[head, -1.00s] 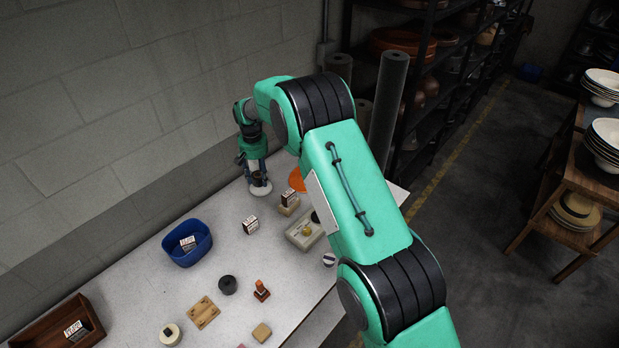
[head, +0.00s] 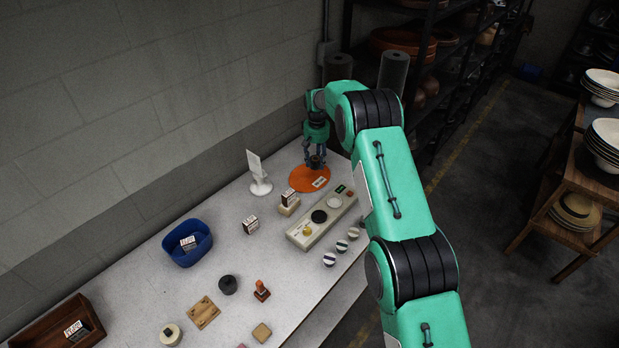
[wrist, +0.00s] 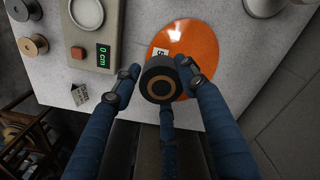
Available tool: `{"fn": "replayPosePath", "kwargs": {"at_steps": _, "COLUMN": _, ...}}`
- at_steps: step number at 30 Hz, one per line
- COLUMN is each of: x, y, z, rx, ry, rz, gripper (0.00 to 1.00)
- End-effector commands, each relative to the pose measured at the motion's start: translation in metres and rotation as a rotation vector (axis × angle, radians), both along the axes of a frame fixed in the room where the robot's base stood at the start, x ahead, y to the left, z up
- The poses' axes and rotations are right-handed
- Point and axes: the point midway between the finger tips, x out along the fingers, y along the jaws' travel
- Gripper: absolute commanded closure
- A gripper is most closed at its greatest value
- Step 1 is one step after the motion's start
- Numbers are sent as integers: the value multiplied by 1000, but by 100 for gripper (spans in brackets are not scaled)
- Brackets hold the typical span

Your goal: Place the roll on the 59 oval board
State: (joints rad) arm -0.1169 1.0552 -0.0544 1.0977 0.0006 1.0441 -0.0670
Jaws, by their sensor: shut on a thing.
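The orange oval board (head: 299,181) lies on the white table near its far end. In the wrist view the orange board (wrist: 190,42) carries a white label whose visible digit is 5; the rest is covered. My gripper (head: 316,161) is over the board, pointing down. In the wrist view my gripper (wrist: 160,80) is shut on a dark roll (wrist: 156,66) with a tan ring around its dark core. The roll is in front of the board's near edge in that view. I cannot tell whether it touches the board.
A beige device (head: 322,220) with a green display stands beside the board, with several small spools (head: 342,246) along the table edge. A white stand (head: 259,178) with a card is left of the board. A blue bin (head: 187,243) stands farther left.

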Motion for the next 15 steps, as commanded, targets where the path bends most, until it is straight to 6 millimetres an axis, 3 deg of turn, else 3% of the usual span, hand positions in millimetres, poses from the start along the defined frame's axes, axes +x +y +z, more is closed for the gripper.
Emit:
{"fn": "replayPosePath", "kwargs": {"at_steps": 5, "x": 0, "y": 0, "z": -16, "rx": 0, "ry": -1, "rz": -1, "gripper": 84}}
{"fn": "replayPosePath", "kwargs": {"at_steps": 15, "x": 0, "y": 0, "z": -18, "rx": 0, "ry": -1, "rz": -1, "gripper": 84}}
